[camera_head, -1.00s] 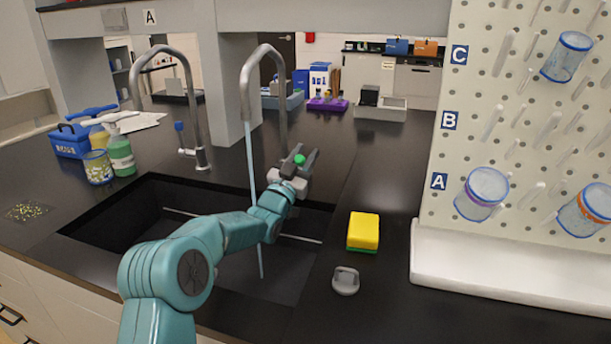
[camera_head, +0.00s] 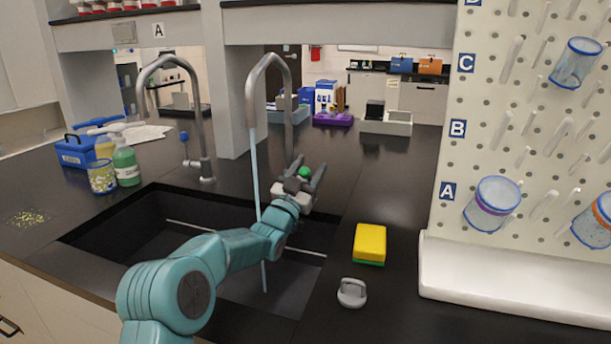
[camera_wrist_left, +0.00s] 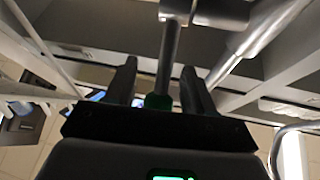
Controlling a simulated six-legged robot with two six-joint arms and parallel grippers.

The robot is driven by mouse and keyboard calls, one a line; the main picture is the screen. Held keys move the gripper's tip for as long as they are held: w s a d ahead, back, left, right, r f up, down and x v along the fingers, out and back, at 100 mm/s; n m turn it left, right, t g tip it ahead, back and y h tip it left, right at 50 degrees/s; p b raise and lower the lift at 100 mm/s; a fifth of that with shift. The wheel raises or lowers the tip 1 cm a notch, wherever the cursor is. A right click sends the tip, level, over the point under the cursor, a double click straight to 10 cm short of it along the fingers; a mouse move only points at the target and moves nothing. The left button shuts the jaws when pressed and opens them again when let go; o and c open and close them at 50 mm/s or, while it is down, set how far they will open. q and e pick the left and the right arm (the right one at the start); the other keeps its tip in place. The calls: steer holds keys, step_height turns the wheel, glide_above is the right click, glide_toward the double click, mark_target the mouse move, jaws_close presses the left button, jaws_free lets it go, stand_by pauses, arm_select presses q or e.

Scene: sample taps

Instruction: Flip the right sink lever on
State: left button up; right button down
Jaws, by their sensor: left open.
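The right tap (camera_head: 250,93) stands behind the sink (camera_head: 100,215). A pale blue stream of water (camera_head: 256,180) runs from its spout down into the basin. Its lever has a green knob (camera_head: 304,173), which also shows in the wrist view (camera_wrist_left: 158,102) at the end of a grey rod (camera_wrist_left: 168,58). My left gripper (camera_head: 307,172) is open, with one finger on each side of the knob. In the wrist view its dark fingers (camera_wrist_left: 160,88) stand apart from the rod. I cannot tell whether either finger touches the knob. My right gripper is out of view.
A yellow sponge (camera_head: 370,242) and a grey stopper-like piece (camera_head: 352,293) lie right of the sink. A pegboard (camera_head: 460,190) with beakers stands at the right. Bottles (camera_head: 126,163) stand at the left.

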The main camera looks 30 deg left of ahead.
arm_select(q)
steer(key=b+v, duration=0.1)
steer(key=v, duration=0.6)
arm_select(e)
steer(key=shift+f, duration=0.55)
arm_select(q)
steer(key=shift+r, duration=0.1)
